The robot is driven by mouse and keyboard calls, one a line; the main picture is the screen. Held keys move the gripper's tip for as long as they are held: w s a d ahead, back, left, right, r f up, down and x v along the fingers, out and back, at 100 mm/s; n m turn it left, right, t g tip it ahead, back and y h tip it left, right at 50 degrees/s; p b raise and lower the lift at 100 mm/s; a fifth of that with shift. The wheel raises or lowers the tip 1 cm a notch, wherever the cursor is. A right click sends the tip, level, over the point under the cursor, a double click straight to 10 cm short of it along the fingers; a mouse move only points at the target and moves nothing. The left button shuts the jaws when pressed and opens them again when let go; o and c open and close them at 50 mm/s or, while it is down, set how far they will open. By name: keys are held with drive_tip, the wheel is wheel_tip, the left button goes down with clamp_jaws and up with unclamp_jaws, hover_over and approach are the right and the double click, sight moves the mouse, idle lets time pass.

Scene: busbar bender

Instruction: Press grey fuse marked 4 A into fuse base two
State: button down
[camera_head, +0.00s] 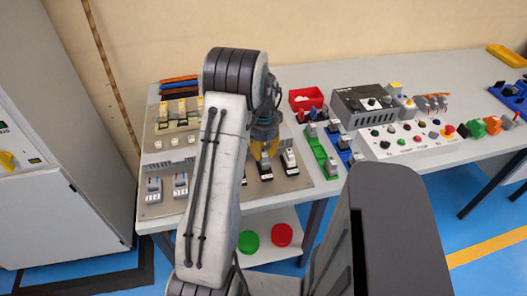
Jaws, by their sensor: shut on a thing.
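My gripper (265,154) has yellow fingertips and points down over the beige panel (296,182) on the left of the table. It is shut on a small greyish piece, most likely the grey fuse; the fingers largely hide it and no marking can be read. The piece is directly at a black fuse base (266,177); I cannot tell whether it is seated or just above. Another black fuse base (290,166) stands to the right with a light piece in it. My arm hides the panel to the left, and the base numbers are not readable.
A red bin (306,99), green rack (322,153) and blue rack (345,153) stand close on the right. Behind them is a dark grey box (362,103). Grey switch-like units (180,185) sit left of my arm. The table's front edge is near.

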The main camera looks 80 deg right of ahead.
sight(264, 152)
drive_tip(key=shift+f+b, duration=0.7)
drive_tip(key=shift+f, duration=0.35)
drive_tip(key=c, duration=1.1)
unclamp_jaws()
drive_tip(key=shift+r, duration=0.2)
wheel_tip(264, 152, up, 12)
drive_tip(key=shift+f, duration=0.1)
